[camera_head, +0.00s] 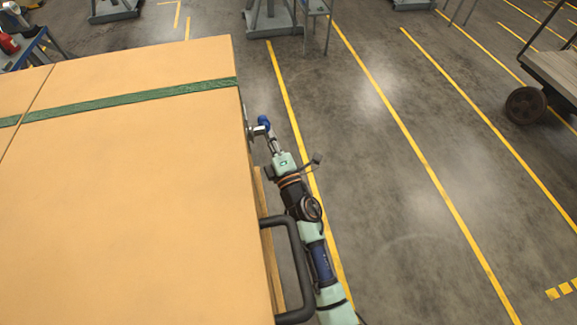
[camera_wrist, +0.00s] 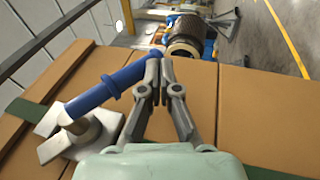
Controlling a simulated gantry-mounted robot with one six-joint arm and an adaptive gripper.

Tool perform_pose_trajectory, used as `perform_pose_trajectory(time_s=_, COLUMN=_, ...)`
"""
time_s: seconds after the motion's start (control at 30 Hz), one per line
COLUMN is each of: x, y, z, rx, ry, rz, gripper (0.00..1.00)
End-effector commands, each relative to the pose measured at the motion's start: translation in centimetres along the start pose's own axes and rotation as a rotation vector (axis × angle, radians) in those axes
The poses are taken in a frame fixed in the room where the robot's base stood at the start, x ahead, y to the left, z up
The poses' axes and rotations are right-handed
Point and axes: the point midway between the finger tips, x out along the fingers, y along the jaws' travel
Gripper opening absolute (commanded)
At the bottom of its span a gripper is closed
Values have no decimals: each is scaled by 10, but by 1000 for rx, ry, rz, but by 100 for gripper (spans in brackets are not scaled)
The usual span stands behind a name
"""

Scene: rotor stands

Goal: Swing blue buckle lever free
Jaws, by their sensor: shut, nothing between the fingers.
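The blue buckle lever (camera_wrist: 108,86) is a round bar in the wrist view. It slants up from a pale metal buckle (camera_wrist: 84,138) at the lower left to my fingers. The buckle sits at the green strap (camera_wrist: 28,110) on the crate's side. My gripper (camera_wrist: 160,72) is shut and empty, its tips beside the lever's far end; I cannot tell whether they touch it. In the head view a bit of the blue lever (camera_head: 263,122) shows beyond the crate's right edge, just above my gripper (camera_head: 269,136).
The large tan crate (camera_head: 130,190) fills the left of the head view. A black handle (camera_head: 295,262) juts from its right side, close to my arm. The floor (camera_head: 400,200) to the right is clear up to a wheeled cart (camera_head: 550,70).

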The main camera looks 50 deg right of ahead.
Motion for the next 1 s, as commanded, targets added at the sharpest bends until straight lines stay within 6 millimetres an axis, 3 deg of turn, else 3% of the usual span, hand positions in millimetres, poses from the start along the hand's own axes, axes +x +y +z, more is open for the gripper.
perform_pose_trajectory(time_s=0.3, x=17, y=20, z=3, rx=0, ry=1, rz=3, gripper=0)
perform_pose_trajectory(time_s=1.0, x=31, y=30, z=6, rx=0, ry=0, rz=1, gripper=0)
